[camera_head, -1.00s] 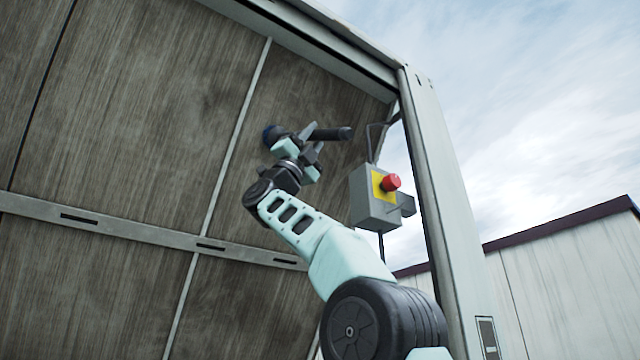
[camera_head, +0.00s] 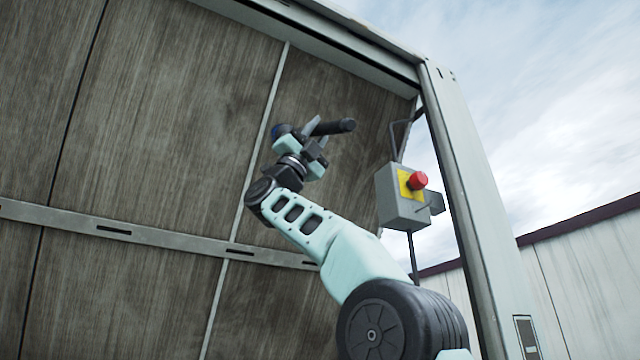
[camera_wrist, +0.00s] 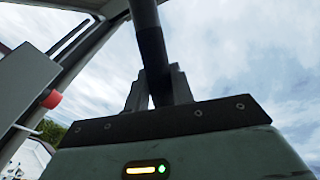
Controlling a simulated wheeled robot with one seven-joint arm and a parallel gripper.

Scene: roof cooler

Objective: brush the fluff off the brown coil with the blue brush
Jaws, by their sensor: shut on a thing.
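The brown coil (camera_head: 170,120) is a tall, streaky brown surface split by thin pale seams and a grey cross rail. It fills the left and middle of the head view. My gripper (camera_head: 317,129) is shut on the brush, in front of the coil's upper right part. In the wrist view the dark handle (camera_wrist: 151,48) stands between the fingers (camera_wrist: 158,88). I cannot tell whether the bristles touch the coil. Grey streaks cover the coil; separate fluff cannot be made out.
A grey box with a red button (camera_head: 404,195) on a yellow plate hangs right of my gripper, with a pipe above it. A pale frame post (camera_head: 470,190) stands right of it. Further right is a pale wall (camera_head: 585,285) under open sky.

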